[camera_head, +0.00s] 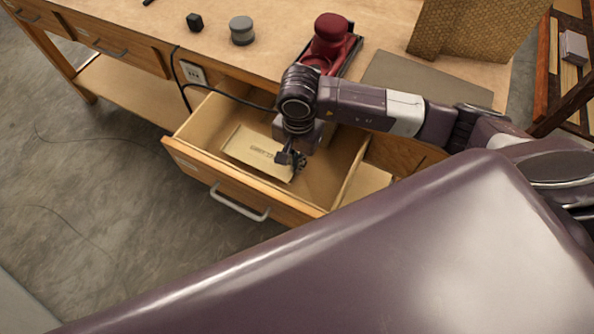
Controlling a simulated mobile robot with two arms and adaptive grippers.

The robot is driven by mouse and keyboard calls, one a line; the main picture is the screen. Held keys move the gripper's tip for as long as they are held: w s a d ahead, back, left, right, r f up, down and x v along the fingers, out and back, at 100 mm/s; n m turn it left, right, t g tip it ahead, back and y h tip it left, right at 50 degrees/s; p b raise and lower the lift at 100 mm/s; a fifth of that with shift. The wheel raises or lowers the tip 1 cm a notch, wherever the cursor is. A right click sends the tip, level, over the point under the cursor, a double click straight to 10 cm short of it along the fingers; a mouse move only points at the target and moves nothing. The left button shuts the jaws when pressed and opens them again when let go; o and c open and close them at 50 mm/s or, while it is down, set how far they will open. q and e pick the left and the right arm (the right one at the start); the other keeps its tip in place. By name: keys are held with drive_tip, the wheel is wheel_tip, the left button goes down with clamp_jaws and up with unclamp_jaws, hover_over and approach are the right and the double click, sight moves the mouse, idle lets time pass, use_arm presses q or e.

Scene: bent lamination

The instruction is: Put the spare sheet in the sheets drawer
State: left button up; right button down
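The drawer (225,188) under the bench is pulled open. A cream sheet or packet (247,150) with printed marks lies in its left, larger compartment; I cannot tell if it is the spare sheet. My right gripper (291,160) reaches down into this compartment, over the right end of the cream sheet. Its fingers are small and dark, and I cannot tell whether they are open, shut or touching the sheet. The wrist hides part of the drawer's back. My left gripper is not in view.
A divider (347,184) splits off a narrower right compartment with a pale floor or sheet.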

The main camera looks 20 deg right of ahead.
wheel_tip(320, 180, down, 3)
drive_tip(key=shift+f+b, duration=0.2)
drive_tip(key=shift+b, duration=0.55)
drive_tip(key=shift+f, duration=0.15)
drive_tip(key=c, duration=2.2)
unclamp_jaws()
drive_tip(key=shift+o, duration=0.2)
drive_tip(key=shift+r, duration=0.35)
wheel_tip(320, 180, up, 12)
drive_tip(key=p, duration=0.6)
